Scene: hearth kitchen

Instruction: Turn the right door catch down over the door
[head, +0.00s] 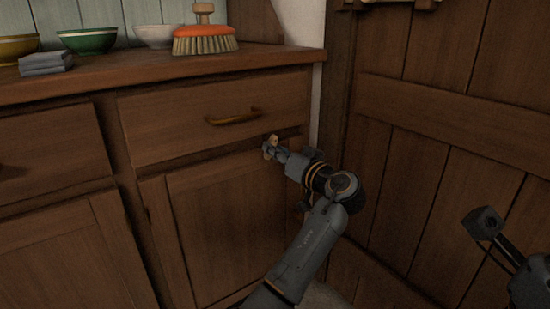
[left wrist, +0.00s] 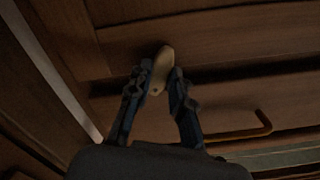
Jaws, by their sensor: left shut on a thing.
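The right door catch, a small pale tan piece (head: 274,139), sits on the strip between the drawer and the right cupboard door (head: 225,225). My left gripper (head: 270,151) is at the catch, shut on it. In the left wrist view the catch (left wrist: 166,56) stands between the two fingertips (left wrist: 162,82); its rounded end points toward the door side, at the top of that picture. The fingers partly hide it, so its exact overlap with the door is hard to tell. Part of my right arm's end (head: 487,224) shows at the right edge, away from the cupboard; its jaw state is unclear.
The drawer (head: 180,125) above the door has a brass handle (head: 232,118), just left of the gripper. The countertop (head: 140,64) holds a brush (head: 205,42), bowls (head: 88,40) and a folded grey cloth (head: 46,63). A plank wooden door (head: 440,120) stands close on the right.

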